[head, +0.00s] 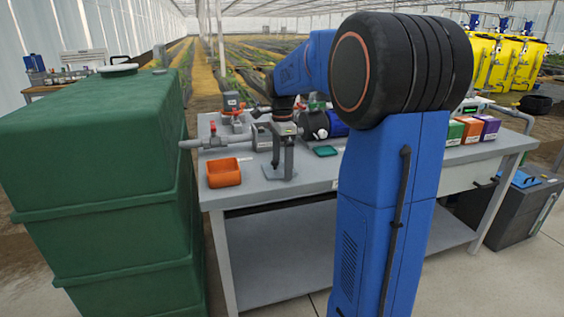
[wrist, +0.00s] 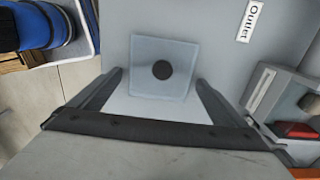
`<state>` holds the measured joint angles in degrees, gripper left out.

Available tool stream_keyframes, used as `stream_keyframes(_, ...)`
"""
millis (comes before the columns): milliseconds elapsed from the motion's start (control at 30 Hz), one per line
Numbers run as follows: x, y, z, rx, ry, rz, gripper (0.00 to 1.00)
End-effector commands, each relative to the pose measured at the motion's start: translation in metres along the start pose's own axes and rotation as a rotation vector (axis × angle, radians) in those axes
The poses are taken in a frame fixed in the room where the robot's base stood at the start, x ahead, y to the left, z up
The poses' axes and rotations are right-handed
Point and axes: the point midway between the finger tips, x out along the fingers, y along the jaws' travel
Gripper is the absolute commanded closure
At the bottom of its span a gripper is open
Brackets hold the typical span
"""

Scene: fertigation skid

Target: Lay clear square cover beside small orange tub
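The clear square cover (wrist: 143,51), a pale see-through plate with a round black knob (wrist: 162,69) in its middle, lies flat on a grey surface in the wrist view. My gripper (wrist: 160,78) is open, with one finger at each side of the cover's near part and nothing visibly held. In the head view my gripper (head: 281,160) points down over the left part of the bench, right of the small orange tub (head: 223,173).
The grey bench (head: 238,196) also carries a teal tray (head: 326,151), pipe fittings and a row of small boxes (head: 472,130). A large green tank (head: 95,150) stands left of the bench. An "Outlet" label (wrist: 250,20) lies right of the cover.

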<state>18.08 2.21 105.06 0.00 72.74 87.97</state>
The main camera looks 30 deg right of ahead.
Motion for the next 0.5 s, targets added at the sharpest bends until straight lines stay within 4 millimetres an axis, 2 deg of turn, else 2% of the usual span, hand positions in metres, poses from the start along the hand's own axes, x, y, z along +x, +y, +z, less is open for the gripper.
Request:
stream_keyframes(267,-0.007,-0.001,0.0,0.0,0.0,-0.002,0.04)
stream_keyframes(367,-0.019,-0.001,0.0,0.0,0.0,-0.002,0.04)
stream_keyframes(500,-0.045,-0.001,0.0,0.0,0.0,-0.004,0.04)
